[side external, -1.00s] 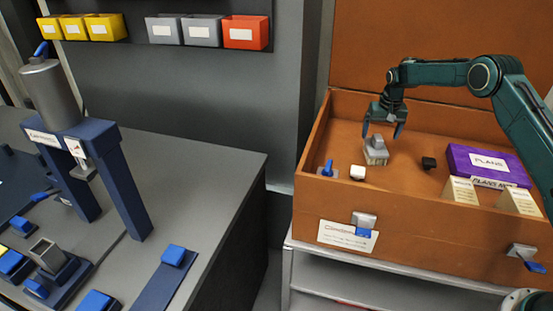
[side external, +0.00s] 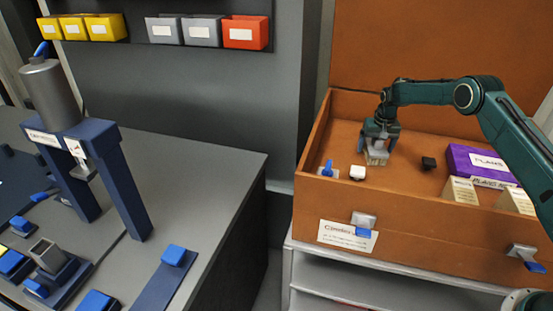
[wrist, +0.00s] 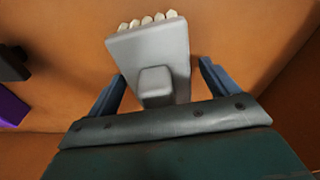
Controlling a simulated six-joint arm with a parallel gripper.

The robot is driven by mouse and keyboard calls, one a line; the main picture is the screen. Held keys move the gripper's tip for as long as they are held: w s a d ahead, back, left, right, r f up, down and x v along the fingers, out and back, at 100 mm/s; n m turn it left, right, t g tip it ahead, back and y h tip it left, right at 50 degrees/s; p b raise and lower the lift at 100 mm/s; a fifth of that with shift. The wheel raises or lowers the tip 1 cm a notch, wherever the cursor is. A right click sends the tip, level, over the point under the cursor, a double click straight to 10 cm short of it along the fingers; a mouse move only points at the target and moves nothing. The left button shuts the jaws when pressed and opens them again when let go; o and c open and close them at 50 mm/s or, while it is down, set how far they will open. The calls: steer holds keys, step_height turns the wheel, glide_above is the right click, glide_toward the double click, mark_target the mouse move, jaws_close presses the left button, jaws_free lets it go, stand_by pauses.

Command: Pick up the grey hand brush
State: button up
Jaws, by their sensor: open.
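The grey hand brush (side external: 377,157) lies in the open orange-brown case, bristles down. In the wrist view the brush (wrist: 152,50) shows its grey block, a raised grip (wrist: 155,84) and pale bristle tufts at the far edge. My gripper (side external: 379,146) is lowered over it, fingers pointing down. In the wrist view my gripper (wrist: 157,88) is open, with one blue finger on each side of the brush's near part. A gap shows beside each finger. The fingers partly hide the brush in the side view.
The case (side external: 340,210) has raised walls and an upright lid. Inside are a blue-handled item (side external: 328,168), a white block (side external: 357,173), a black block (side external: 428,163), a purple box (side external: 475,159) and cream blocks (side external: 460,191). A grey bench (side external: 215,165) stands left.

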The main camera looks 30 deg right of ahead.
stand_by(0.5)
steer(key=c, duration=1.1)
steer(key=shift+r, duration=0.15)
step_height(320, 180, up, 20)
steer(key=shift+f, duration=0.2)
